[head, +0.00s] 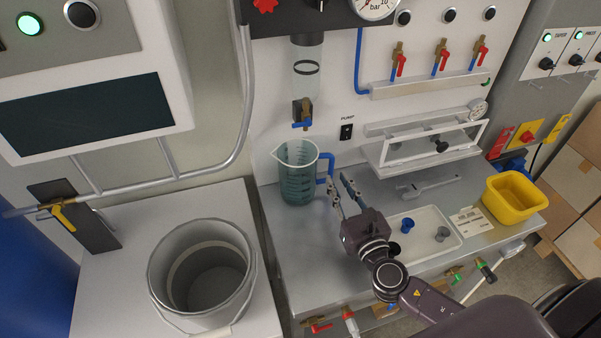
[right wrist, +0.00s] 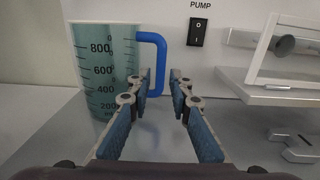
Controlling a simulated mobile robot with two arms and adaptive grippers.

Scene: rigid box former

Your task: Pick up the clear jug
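The clear jug (head: 298,176) is teal-tinted with dark volume marks and a blue handle on its right side. It stands upright on the grey bench against the white panel. In the right wrist view the jug (right wrist: 105,68) is at the upper left, its handle (right wrist: 161,58) just beyond the fingertips. My right gripper (head: 340,185) is open and empty, right of the jug with its fingers toward the handle. In the right wrist view its two blue-padded fingers (right wrist: 161,82) are apart, the left one overlapping the handle's lower part. My left gripper is not in view.
A yellow bin (head: 515,202) stands farther right. A grey bucket (head: 205,275) stands on the left cabinet. A valve tube (head: 305,90) hangs above the jug.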

